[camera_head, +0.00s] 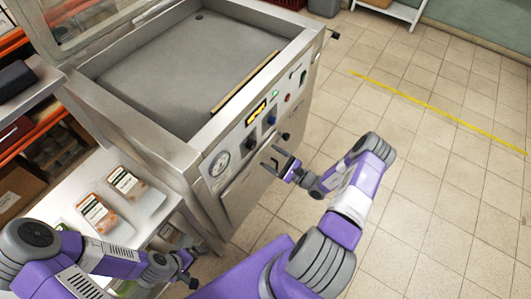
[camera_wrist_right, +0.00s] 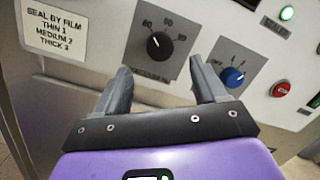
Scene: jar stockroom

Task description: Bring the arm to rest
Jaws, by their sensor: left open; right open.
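My right gripper (camera_head: 281,161) is open and empty in front of the steel machine's control panel. In the right wrist view its two fingers (camera_wrist_right: 160,85) stand apart with nothing between them, below a black knob (camera_wrist_right: 159,46) and a blue knob (camera_wrist_right: 233,77). I cannot tell whether the fingertips touch the panel. My left gripper (camera_head: 192,272) is at the lower left, beside the edge of the pale counter. It is open, small and partly hidden in the head view, and I see nothing held in it.
Two labelled packs (camera_head: 98,214) (camera_head: 126,182) lie on the counter (camera_head: 75,190). Shelves stand at the left. Open tiled floor (camera_head: 440,180) lies to the right.

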